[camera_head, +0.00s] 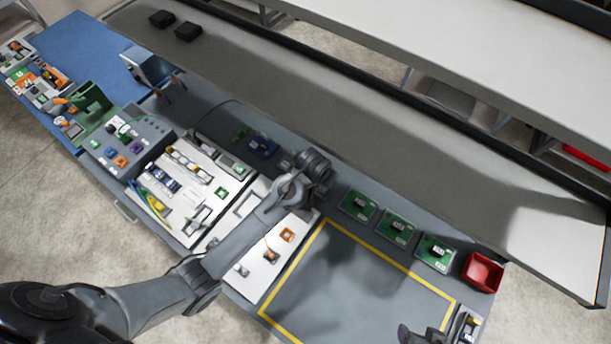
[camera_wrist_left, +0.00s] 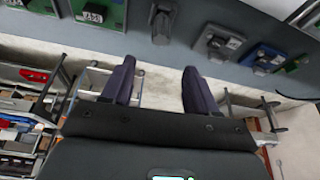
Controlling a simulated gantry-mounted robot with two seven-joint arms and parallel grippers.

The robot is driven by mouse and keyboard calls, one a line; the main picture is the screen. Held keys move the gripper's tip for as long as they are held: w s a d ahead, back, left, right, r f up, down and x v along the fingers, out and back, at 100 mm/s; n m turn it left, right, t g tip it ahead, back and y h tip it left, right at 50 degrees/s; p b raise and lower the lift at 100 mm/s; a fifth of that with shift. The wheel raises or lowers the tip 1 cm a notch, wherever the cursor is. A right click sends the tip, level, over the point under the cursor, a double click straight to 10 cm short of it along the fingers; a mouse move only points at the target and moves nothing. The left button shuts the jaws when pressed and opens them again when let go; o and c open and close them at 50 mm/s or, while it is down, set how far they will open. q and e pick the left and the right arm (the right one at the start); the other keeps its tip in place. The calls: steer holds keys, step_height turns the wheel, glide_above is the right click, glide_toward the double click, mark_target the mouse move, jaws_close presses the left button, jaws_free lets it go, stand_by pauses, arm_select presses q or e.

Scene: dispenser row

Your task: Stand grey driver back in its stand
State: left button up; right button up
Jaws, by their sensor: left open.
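My left gripper (camera_head: 298,182) is at the end of the arm reaching in from the left, above the bench between the white trays and the green boards. In the left wrist view its two dark fingers (camera_wrist_left: 157,88) are apart with nothing between them. I cannot pick out the grey driver or its stand with certainty. A dark grey shape (camera_head: 412,335) lies at the bottom edge, cut off. Beside it is a small holder (camera_head: 468,328) with upright parts.
Green boards (camera_head: 397,230) line the back of the yellow-framed mat (camera_head: 320,300). A red bin (camera_head: 482,272) is at their right end. White trays (camera_head: 180,225) with parts are left of the mat. A grey ledge (camera_head: 330,130) runs behind the bench.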

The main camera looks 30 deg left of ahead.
arm_select(q)
steer(key=s+a+r+m, duration=0.1)
steer(key=s+a+r, duration=0.1)
steer(key=s, duration=1.1)
steer(key=s+a+r+m, duration=0.1)
steer(key=s+a+r, duration=0.1)
steer(key=s, duration=1.1)
steer(key=shift+s+a+g, duration=0.3)
steer(key=shift+a+g, duration=0.1)
steer(key=shift+a, duration=0.1)
steer(key=shift+r, duration=0.15)
arm_select(e)
steer(key=shift+r, duration=0.1)
